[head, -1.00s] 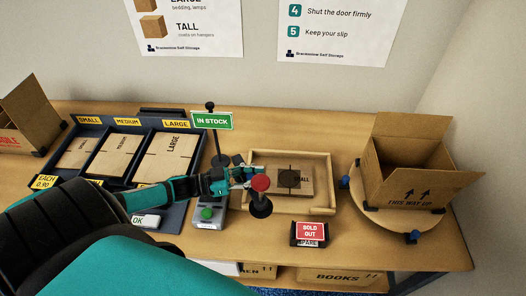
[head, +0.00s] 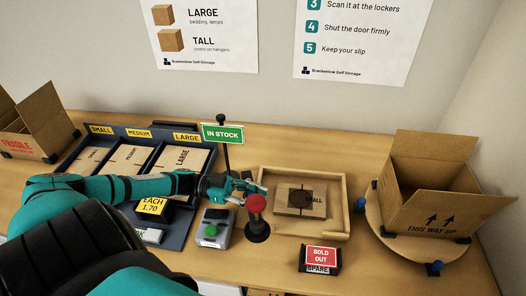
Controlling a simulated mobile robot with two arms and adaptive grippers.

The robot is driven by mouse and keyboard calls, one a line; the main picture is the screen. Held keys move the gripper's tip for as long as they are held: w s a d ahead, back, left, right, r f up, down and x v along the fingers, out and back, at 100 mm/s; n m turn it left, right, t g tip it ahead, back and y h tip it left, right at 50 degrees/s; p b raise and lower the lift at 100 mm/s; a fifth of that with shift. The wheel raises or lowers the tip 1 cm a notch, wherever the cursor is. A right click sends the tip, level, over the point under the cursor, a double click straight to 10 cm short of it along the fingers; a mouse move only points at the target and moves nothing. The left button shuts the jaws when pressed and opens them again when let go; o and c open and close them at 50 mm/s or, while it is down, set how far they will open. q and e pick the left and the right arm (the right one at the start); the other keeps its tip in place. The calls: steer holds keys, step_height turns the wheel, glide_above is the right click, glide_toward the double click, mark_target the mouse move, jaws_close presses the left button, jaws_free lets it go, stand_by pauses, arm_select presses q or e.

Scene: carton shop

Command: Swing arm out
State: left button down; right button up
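My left arm reaches in from the left, across the front of the carton tray. My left gripper (head: 255,184) is just behind the red knob (head: 256,203), which stands on a black base. I cannot tell whether its fingers touch anything or how far apart they are. A black post (head: 226,158) with a green IN STOCK sign (head: 222,133) stands behind the gripper. A grey box with a green button (head: 211,231) is in front of the gripper. No separate swing arm can be made out clearly. My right gripper is out of view.
A wooden tray (head: 345,205) with a flat carton (head: 300,203) is right of the gripper. A SOLD OUT sign (head: 321,254) stands in front of it. An open box (head: 440,185) sits on a round turntable (head: 380,230) at right. Flat cartons lie in the dark tray (head: 213,160).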

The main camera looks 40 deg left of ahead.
arm_select(q)
steer(key=c, duration=2)
jaws_free()
steer(key=shift+a, duration=0.4)
steer(key=shift+o, duration=1.2)
steer(key=shift+s+a, duration=0.25)
steer(key=shift+s, duration=0.05)
steer(key=o, duration=0.4)
steer(key=shift+s+a, duration=0.45)
steer(key=shift+s, duration=0.05)
steer(key=shift+o, duration=1.2)
steer(key=shift+w+d, duration=0.2)
steer(key=shift+w, duration=0.05)
steer(key=shift+w+d, duration=0.1)
steer(key=shift+d, duration=0.05)
steer(key=v, duration=1.2)
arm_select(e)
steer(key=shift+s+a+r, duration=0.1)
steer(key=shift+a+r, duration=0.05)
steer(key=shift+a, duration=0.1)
